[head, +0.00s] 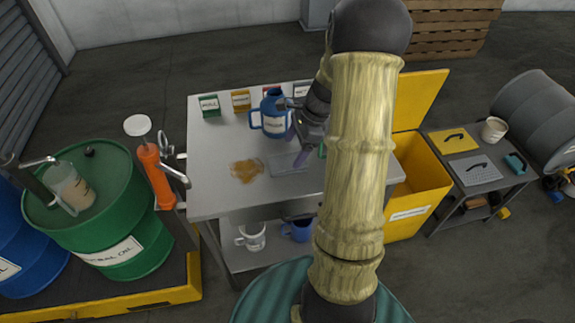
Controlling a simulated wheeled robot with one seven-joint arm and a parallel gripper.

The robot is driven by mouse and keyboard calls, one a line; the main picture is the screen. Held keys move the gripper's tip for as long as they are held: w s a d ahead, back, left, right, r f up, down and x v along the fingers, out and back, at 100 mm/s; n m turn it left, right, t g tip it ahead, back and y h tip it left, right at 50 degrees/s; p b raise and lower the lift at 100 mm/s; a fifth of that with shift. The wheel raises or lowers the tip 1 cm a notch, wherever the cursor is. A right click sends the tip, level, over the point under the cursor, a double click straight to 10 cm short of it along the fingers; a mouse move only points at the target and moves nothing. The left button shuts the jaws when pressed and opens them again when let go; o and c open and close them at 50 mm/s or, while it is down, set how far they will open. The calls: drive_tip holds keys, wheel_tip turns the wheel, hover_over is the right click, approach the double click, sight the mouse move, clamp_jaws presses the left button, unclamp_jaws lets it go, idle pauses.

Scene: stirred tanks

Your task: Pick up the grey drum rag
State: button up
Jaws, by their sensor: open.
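My gripper (291,121) is over the grey work table (215,180), just right of a blue jug (266,122), with its jaws open. A flat pale grey piece (288,164) lies on the table below and in front of it. It may be the grey drum rag, but I cannot tell for sure. A small purple item (290,135) shows by the gripper; its shape is unclear. My arm hides the table's right part, where a bit of something green (322,150) shows.
An orange-brown spill (246,171) lies left of the grey piece. Small labelled boxes (209,106) line the back edge. A green drum (110,210) with a measuring jug (72,190) stands left. A yellow bin (425,185) and a cart (468,150) with a grey plate (478,171) stand right.

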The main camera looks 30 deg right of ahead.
sight(284, 162)
drive_tip(key=shift+a+f, duration=0.2)
drive_tip(key=shift+f, duration=0.2)
drive_tip(key=x, duration=0.4)
drive_tip(key=shift+w+a, duration=0.15)
drive_tip(key=shift+a, duration=0.15)
drive_tip(key=shift+w+a+f, duration=0.1)
drive_tip(key=shift+a+f, duration=0.1)
drive_tip(key=shift+f, duration=0.2)
drive_tip(key=shift+f, duration=0.15)
drive_tip(key=c, duration=1.1)
drive_tip(key=shift+o, duration=0.2)
wheel_tip(284, 162, up, 10)
drive_tip(key=shift+p, duration=0.4)
